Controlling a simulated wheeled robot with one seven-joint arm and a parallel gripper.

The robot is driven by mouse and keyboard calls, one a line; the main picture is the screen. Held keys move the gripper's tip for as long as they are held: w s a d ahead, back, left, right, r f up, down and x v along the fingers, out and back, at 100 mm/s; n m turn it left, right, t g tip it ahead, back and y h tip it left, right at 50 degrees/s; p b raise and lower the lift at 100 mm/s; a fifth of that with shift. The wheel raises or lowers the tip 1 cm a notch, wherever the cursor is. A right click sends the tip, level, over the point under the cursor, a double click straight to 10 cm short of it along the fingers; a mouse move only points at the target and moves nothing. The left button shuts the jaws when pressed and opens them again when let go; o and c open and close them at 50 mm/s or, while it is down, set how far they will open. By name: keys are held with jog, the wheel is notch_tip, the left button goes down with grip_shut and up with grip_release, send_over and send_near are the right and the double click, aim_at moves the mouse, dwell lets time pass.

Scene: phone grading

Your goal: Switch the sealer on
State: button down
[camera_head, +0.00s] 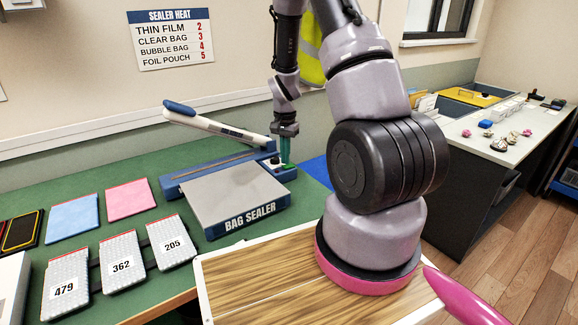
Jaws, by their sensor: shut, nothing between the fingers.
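The bag sealer (236,196) sits on the green table, with its grey plate facing me and its white sealing arm (215,124) raised at the back. A small green part (290,166), which looks like a switch, is at the sealer's right end beside a pale knob (277,162). My gripper (285,158) points down over this end, shut and empty, with its tips at or just above the controls. I cannot tell whether they touch. The switch's on or off position is too small to read.
Grey pouches numbered 479, 362 and 205 (174,243) lie at the left, with a blue sheet (73,218) and a pink sheet (130,199) behind them. A sealer heat chart (171,40) hangs on the wall. My wooden deck is in front; a white-topped bench (470,145) stands right.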

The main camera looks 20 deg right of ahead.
jog(key=shift+f, duration=0.6)
jog(key=shift+r, duration=3.5)
jog(key=shift+r, duration=0.1)
notch_tip(320, 180, up, 10)
jog(key=r+n+t, duration=0.1)
jog(key=t, duration=0.1)
send_over(285, 166)
jog(key=s+a, duration=0.2)
jog(key=s+a+r+n+t+y, duration=0.1)
jog(key=s+a+r+t, duration=0.1)
jog(key=s+r, duration=0.45)
jog(key=s+a+r+n+t+y, duration=0.15)
jog(key=s+r, duration=0.25)
jog(key=r, duration=0.6)
jog(key=s+a+r+n+t, duration=0.1)
jog(key=s+r, duration=0.3)
jog(key=s, duration=0.5)
jog(key=shift+a+r+n+t, duration=0.25)
jog(key=shift+a+n+t, duration=0.1)
jog(key=shift+a+n, duration=0.3)
jog(key=shift+h, duration=0.25)
